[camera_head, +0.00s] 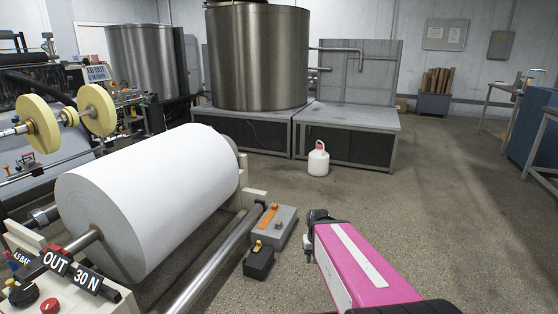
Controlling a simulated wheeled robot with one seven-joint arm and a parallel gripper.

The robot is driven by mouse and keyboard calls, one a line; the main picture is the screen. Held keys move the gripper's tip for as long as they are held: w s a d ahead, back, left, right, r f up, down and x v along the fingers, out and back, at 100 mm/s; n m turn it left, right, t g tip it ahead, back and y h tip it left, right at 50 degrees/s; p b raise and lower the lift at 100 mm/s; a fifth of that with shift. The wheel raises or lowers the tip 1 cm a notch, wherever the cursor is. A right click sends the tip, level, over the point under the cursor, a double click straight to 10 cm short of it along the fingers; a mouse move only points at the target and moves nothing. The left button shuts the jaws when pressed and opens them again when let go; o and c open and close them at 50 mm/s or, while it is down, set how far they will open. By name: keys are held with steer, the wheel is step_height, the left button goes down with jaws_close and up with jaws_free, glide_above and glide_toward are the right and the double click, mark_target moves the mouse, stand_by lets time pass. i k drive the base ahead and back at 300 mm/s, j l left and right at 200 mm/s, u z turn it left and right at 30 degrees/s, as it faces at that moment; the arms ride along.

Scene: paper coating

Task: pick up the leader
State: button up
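I cannot tell for sure which thing is the leader. An orange strip (269,216) lies on a grey box (284,226) on the floor, beside the large white paper roll (150,195). My pink arm reaches in from the bottom right, and its dark far end is to the right of the grey box. I cannot make out gripper fingers in this view. No held object shows.
A small black box with a yellow top (258,260) is by the grey box. A metal roller (215,262) and control panel (70,280) are at left. A white jug (318,160) stands before the tank platform (350,130). The floor at right is clear.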

mark_target(263, 224)
steer(key=i+l+z, duration=0.35)
steer(key=i, duration=0.4)
steer(key=i+z, duration=0.35)
steer(key=i, duration=0.4)
steer(key=i+l+u, duration=0.15)
steer(key=i+u, duration=0.25)
steer(key=i, duration=0.2)
steer(key=i+l+u, duration=0.45)
steer(key=i, duration=0.15)
steer(key=i+l+u, duration=0.4)
steer(key=i, duration=0.15)
